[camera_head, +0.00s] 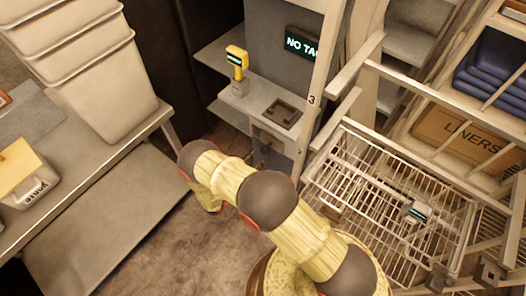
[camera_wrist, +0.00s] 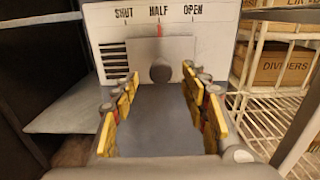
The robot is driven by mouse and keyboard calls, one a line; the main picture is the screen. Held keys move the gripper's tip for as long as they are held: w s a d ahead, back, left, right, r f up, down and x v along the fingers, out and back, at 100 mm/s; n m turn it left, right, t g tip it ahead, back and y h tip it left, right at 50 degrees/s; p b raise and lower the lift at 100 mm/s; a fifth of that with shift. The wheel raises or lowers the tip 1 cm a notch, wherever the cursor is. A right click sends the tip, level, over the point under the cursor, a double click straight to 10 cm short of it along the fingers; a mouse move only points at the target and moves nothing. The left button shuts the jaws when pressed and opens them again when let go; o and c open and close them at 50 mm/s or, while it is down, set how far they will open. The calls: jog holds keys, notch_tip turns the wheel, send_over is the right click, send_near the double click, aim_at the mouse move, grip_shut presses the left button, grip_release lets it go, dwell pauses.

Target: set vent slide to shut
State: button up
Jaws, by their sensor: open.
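The vent slide (camera_wrist: 138,48) is a grey plate on a pale panel (camera_wrist: 103,20) in the wrist view. The panel is marked SHUT at left, HALF in the middle and OPEN at right. A red pointer mark (camera_wrist: 160,30) on the slide stands under HALF. A round dark knob (camera_wrist: 160,70) sticks out from the slide. My gripper (camera_wrist: 161,78) is open, its yellow-padded fingers on either side of the knob's line, with visible gaps to it. Whether the fingertips reach as far as the knob, I cannot tell. In the head view my arm hides the gripper.
Dark louvre slots (camera_wrist: 112,55) lie left of the slide. In the head view, a wire basket (camera_head: 385,200) and a LINERS box (camera_head: 465,138) stand right, a bench with stacked bins (camera_head: 95,75) left. A yellow handheld device (camera_head: 237,62) stands on the cabinet. Floor between is clear.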

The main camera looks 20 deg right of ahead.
aim_at(262, 152)
jog(key=shift+b+x, duration=0.5)
jog(key=shift+x, duration=2.2)
jog(key=c, duration=0.3)
jog(key=c, duration=0.7)
grip_shut()
